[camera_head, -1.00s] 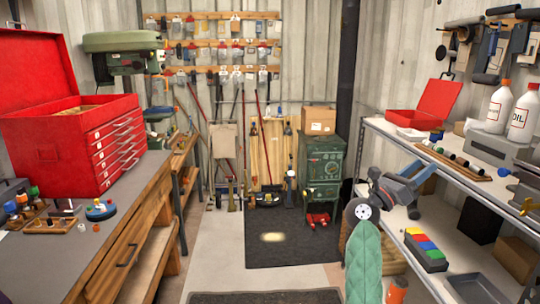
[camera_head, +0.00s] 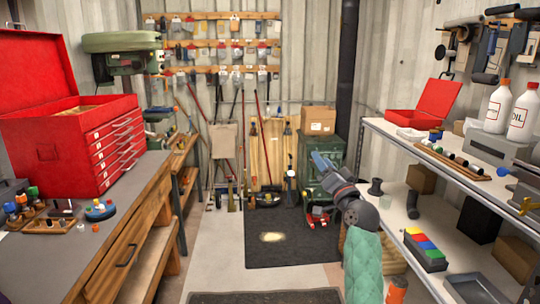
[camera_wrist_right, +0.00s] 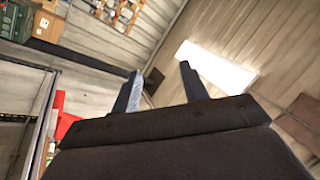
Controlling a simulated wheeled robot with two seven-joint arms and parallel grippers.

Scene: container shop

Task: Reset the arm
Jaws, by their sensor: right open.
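My right arm comes up from the bottom of the head view in a green sleeve. Its gripper (camera_head: 322,163) is raised above the dark floor mat, in front of the green cabinet and left of the right-hand shelf. In the right wrist view its two fingers (camera_wrist_right: 160,88) stand apart with nothing between them, pointing towards the ceiling and a bright panel. My left gripper does not show in either view.
The right shelf (camera_head: 470,178) carries bottles, a red box (camera_head: 412,117) and several small parts. A workbench (camera_head: 75,235) with a red tool chest (camera_head: 70,140) stands at the left. The floor (camera_head: 215,260) between them is open.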

